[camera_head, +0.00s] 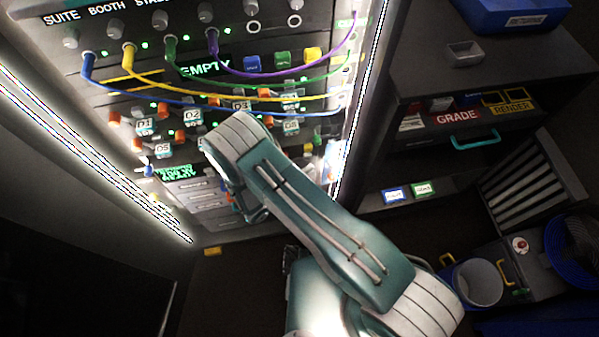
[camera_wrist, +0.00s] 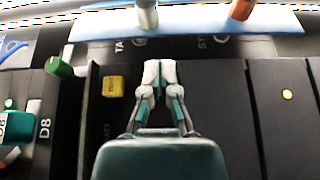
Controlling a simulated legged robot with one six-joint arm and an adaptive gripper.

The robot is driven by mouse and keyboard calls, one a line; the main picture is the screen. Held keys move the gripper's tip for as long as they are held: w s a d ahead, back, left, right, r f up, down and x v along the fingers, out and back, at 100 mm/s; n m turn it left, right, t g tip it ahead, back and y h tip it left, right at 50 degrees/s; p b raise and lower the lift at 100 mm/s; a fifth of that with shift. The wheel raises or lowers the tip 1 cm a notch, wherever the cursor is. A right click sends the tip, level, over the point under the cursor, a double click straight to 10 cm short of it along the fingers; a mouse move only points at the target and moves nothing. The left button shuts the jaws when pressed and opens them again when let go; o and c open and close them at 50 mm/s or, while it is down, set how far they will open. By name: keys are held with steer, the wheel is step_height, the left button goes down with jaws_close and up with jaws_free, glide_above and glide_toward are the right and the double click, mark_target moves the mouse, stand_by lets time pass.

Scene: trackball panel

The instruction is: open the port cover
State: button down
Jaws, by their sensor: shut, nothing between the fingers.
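My gripper (camera_wrist: 160,72) is shut and empty in the wrist view, its two pale fingertips together in front of a dark panel face (camera_wrist: 215,110). I cannot tell whether the tips touch that face. I cannot pick out the port cover for certain; no lid stands visibly open. In the head view my arm reaches to the lower part of the lit rack (camera_head: 215,238), and my gripper is hidden behind the arm. A small yellow button (camera_wrist: 113,86) sits left of the fingertips.
A green knob (camera_wrist: 60,67) is at the left. A grey plug (camera_wrist: 148,16) and an orange plug (camera_wrist: 241,10) stand above the fingertips. Cables, including a blue cable (camera_head: 190,104), hang across the rack's upper part.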

steer(key=shift+x, duration=2.2)
steer(key=shift+w+a, duration=0.1)
steer(key=shift+a, duration=0.05)
